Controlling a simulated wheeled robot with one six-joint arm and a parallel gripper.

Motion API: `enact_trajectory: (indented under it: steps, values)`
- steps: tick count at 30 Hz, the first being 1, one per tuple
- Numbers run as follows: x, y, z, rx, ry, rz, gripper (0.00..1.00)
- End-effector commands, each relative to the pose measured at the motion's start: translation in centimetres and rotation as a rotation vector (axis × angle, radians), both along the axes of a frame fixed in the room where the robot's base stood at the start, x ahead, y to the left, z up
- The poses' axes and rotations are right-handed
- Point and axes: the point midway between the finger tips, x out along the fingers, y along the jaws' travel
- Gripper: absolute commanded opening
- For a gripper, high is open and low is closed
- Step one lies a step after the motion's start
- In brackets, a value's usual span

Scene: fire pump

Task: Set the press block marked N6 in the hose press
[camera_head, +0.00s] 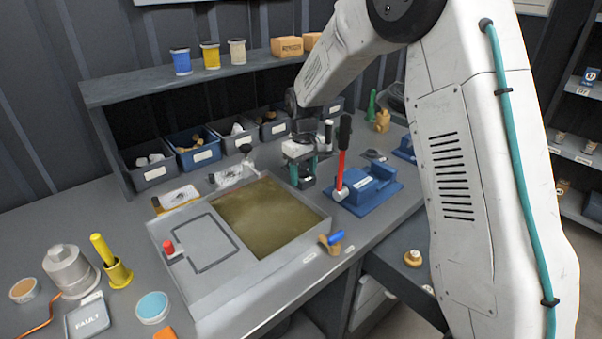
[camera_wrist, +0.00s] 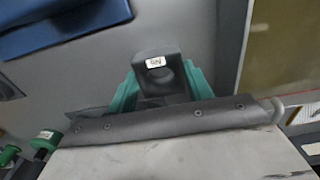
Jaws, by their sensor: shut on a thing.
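My gripper (camera_head: 303,172) has teal fingers and is shut on a dark grey block (camera_head: 308,183) above the bench, between the sunken tray and the press. In the wrist view the block (camera_wrist: 160,72) sits between the fingers (camera_wrist: 160,88) and has a rounded hollow. Its small white label seems to read N6, though it is blurred. The hose press (camera_head: 370,188) is a blue body on a blue base with an upright red lever, to the right of my gripper. Only an edge of its blue base (camera_wrist: 70,28) shows at the wrist view's upper left. The block is apart from the press.
The sunken tray (camera_head: 205,285) with murky liquid lies left of my gripper. Bare bench lies in front of the press.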

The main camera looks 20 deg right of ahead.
Motion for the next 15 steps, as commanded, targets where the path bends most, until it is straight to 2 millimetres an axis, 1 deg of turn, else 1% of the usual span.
enact_trajectory:
  steps: [11, 12, 13, 14, 15]
  values:
    - [0.04, 0.22, -0.51, 0.0, -0.001, 0.003, 0.18]
    - [0.02, 0.24, -0.49, 0.0, -0.001, 0.003, 0.62]
    - [0.02, 0.25, -0.49, 0.0, -0.001, 0.003, 0.7]
    - [0.03, 0.25, -0.48, 0.0, -0.001, 0.003, 0.72]
    - [0.02, 0.26, -0.48, 0.0, -0.001, 0.003, 0.72]
